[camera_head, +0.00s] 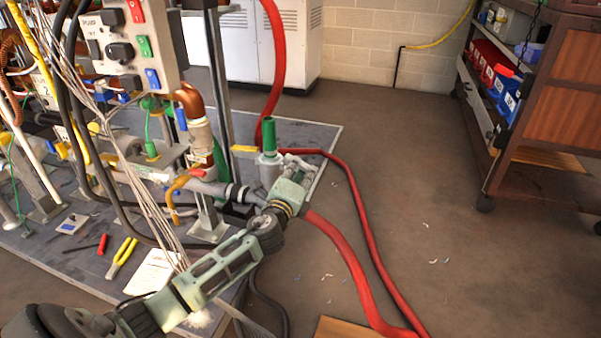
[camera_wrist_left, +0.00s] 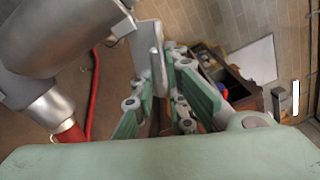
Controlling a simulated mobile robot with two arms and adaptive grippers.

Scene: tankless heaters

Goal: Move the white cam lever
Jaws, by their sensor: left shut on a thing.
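The white cam lever (camera_wrist_left: 149,42) shows in the left wrist view as a pale flat tab beside a large grey coupling (camera_wrist_left: 70,40). In the head view the lever is small and partly hidden by my gripper. My left gripper (camera_head: 295,165) is at the right side of the grey coupling (camera_head: 268,172), which has a green upright part (camera_head: 269,134) on top. In the left wrist view the green-padded fingers (camera_wrist_left: 157,85) are shut on the lever's lower end. My right gripper is in neither view.
Red hoses (camera_head: 352,205) run across the floor right of the grey bench (camera_head: 318,140). A brown shelf cart (camera_head: 548,105) stands at the right. The floor between is mostly clear.

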